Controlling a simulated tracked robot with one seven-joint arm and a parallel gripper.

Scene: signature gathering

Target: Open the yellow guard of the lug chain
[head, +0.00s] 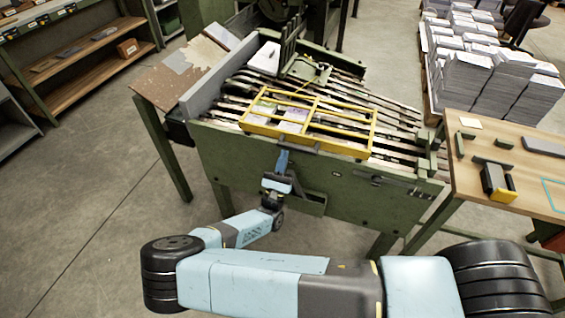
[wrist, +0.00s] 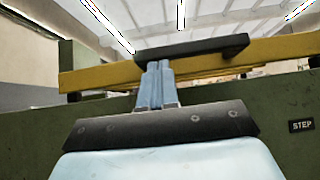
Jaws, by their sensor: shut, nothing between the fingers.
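The yellow guard (head: 345,104) is a barred frame lying over the lug chain bed of the green machine (head: 235,165). Pale and pinkish printed sheets show through its bars. A dark handle (head: 300,146) sits on the guard's front edge; it also shows in the wrist view (wrist: 205,48), standing out from the yellow bar (wrist: 275,52). My gripper (head: 283,153) is at the front of the machine, by the left part of the handle. In the wrist view its fingers (wrist: 157,66) are shut and empty, with their tips just under the handle. I cannot tell whether they touch it.
A wooden table (head: 475,182) with a yellow-and-black tool (head: 497,183) stands at the right. Paper stacks (head: 475,80) stand behind it. A worn board (head: 172,85) adjoins the machine at the left. The floor at left is clear.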

